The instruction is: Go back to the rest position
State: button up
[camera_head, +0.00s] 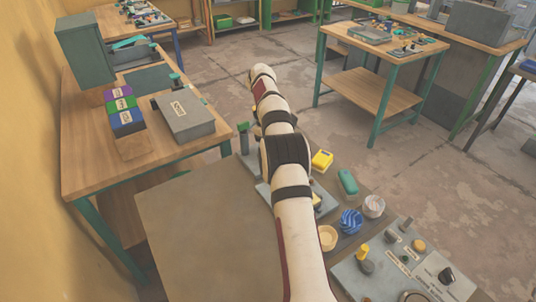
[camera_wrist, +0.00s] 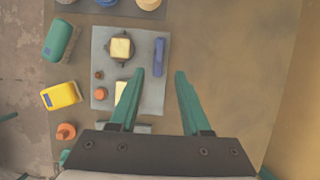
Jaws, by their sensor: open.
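My gripper (camera_wrist: 158,75) is open in the wrist view, its two green fingers spread with nothing between them. It is above the table, and the left finger overlaps the right part of a grey plate (camera_wrist: 106,50). The plate carries a yellow square block (camera_wrist: 120,48), a second yellow piece partly hidden by the finger, a blue bar (camera_wrist: 159,56) and an orange knob (camera_wrist: 100,93). In the head view my arm stretches away over the table, and my gripper's fingers cannot be made out. The arm covers part of the grey plate (camera_head: 266,192).
Left of the plate in the wrist view are a green block (camera_wrist: 57,40), a yellow block (camera_wrist: 61,95) and an orange piece (camera_wrist: 66,131). The head view shows bowls (camera_head: 350,221) and a control panel (camera_head: 385,272) at right. The brown tabletop (camera_head: 205,225) at left is clear.

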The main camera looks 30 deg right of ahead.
jog(key=s+a+r+m+t, duration=0.2)
jog(key=s+a+r, duration=0.6)
jog(key=a+r, duration=0.4)
jog(key=s+a+f+m+t+y, duration=0.1)
jog(key=s+a+f+m, duration=0.1)
jog(key=s+a, duration=0.5)
jog(key=s+a+f+m+t, duration=0.1)
jog(key=s+a+f, duration=0.3)
jog(key=s, duration=1)
jog(key=a, duration=0.3)
jog(key=shift+s+a+m+y, duration=0.15)
jog(key=shift+m+y, duration=0.25)
